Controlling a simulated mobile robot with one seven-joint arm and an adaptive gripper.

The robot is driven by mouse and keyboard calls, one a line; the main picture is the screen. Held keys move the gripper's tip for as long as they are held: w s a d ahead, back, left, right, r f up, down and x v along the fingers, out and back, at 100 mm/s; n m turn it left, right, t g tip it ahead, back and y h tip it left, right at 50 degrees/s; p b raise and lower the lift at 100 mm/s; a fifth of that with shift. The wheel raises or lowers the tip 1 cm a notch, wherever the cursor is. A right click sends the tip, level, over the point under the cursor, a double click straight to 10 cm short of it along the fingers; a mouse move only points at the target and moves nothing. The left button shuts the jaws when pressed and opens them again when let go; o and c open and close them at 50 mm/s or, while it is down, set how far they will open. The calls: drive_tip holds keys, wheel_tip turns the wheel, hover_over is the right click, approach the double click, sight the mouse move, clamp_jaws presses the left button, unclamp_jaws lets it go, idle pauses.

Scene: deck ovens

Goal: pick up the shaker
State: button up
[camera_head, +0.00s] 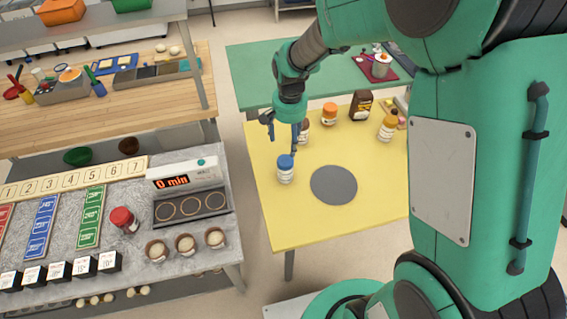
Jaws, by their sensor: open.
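Several lidded containers stand on the yellow table (284,232), and I cannot tell for certain which is the shaker. A white jar with a blue lid (286,170) stands upright near the table's left edge. My gripper (282,142) hangs just above and behind this jar in the picture, with its fingers apart and nothing between them. A red-lidded jar (122,219) is on the grey counter.
A dark brown container (360,105) stands at the table's back. A flat grey disc (334,185) lies right of the blue-lidded jar. My arm hides the table's right side.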

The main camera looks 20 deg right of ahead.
hover_over(285, 160)
drive_tip(key=shift+m+g, duration=0.3)
drive_tip(key=shift+m, duration=0.1)
wheel_tip(285, 160, down, 6)
drive_tip(key=shift+w+f, duration=0.1)
drive_tip(key=shift+f, duration=0.05)
drive_tip(key=shift+f+b, duration=0.55)
drive_tip(key=shift+f, duration=3.75)
drive_tip(key=shift+f, duration=0.1)
drive_tip(key=shift+d+f+b, duration=0.1)
drive_tip(key=shift+f+b, duration=0.45)
drive_tip(key=shift+f, duration=1.95)
drive_tip(key=c, duration=1.4)
